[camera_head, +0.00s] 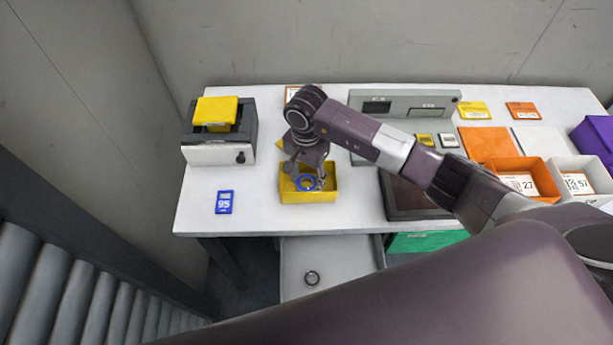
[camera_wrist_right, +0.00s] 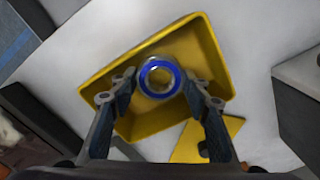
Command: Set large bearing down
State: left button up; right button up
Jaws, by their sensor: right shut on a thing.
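The large bearing (camera_head: 308,189), a metal ring with a blue band, is between the fingers of my right gripper (camera_head: 306,180). It also shows in the right wrist view (camera_wrist_right: 160,92), with a finger of the gripper (camera_wrist_right: 160,84) on each side. The gripper is shut on it. The bearing is over a yellow open bin (camera_head: 310,197), inside the bin's outline in both views. I cannot tell whether it touches the bin floor. My left gripper is not in view.
A yellow block (camera_head: 214,110) sits in a grey holder at left. A blue card (camera_head: 224,203) lies left of the bin. An orange bin (camera_head: 541,176) and a white bin (camera_head: 592,168) stand at right.

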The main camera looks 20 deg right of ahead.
aim_at(307, 182)
jog(key=shift+f+b, duration=0.3)
jog(key=o, duration=1.3)
jog(key=shift+o, duration=0.2)
jog(key=shift+r, duration=0.1)
jog(key=shift+r, duration=0.15)
notch_tip(307, 182, up, 12)
jog(key=b, duration=0.2)
